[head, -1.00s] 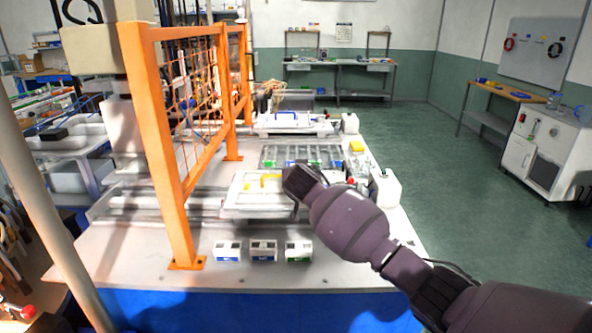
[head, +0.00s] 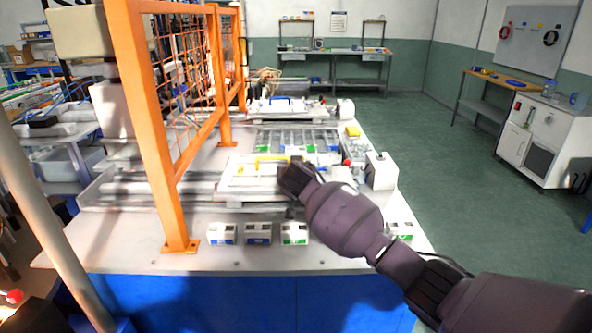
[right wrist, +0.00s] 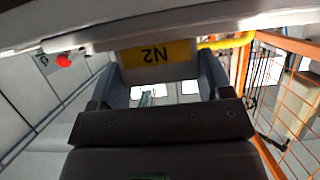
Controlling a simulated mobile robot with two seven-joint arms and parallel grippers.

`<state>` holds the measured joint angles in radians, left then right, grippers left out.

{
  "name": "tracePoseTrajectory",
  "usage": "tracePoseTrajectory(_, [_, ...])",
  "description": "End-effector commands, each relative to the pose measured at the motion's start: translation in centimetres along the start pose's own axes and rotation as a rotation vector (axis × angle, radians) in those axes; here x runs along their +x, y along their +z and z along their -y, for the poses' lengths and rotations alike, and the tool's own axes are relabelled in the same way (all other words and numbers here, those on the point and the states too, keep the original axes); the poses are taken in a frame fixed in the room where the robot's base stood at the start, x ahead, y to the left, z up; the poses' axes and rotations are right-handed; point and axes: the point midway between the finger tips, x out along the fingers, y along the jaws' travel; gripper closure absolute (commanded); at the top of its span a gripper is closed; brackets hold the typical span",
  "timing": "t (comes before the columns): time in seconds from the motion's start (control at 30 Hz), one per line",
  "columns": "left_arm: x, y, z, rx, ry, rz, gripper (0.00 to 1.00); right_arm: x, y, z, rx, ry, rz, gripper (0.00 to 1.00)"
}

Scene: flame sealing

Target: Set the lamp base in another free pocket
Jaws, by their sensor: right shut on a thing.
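My right gripper (head: 290,188) is over the white station on the table, beside the yellow bar (head: 273,159). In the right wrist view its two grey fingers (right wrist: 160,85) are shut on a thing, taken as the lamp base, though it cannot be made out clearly. A pale block with a yellow N2 label (right wrist: 155,52) shows between or just beyond them. A grey slotted rack (head: 297,138) with blue and green marks lies behind the gripper; I cannot tell which pockets are free. My left gripper is out of view.
An orange mesh guard (head: 163,140) stands upright left of the gripper. A white container (head: 381,171) stands to the right. A red knob (right wrist: 65,60) is close in the right wrist view.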

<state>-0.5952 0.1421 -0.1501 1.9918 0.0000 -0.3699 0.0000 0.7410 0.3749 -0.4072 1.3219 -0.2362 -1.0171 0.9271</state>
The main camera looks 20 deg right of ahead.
Motion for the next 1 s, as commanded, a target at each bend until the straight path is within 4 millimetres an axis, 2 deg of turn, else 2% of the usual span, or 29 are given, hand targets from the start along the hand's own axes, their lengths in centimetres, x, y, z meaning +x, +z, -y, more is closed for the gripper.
tracePoseTrajectory(0.53, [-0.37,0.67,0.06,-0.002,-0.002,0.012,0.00,0.03,0.10,0.04,0.000,-0.001,-0.001,0.52])
tracePoseTrajectory(1.0, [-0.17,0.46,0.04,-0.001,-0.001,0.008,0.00,0.16,0.37,0.03,0.000,0.000,-0.001,0.52])
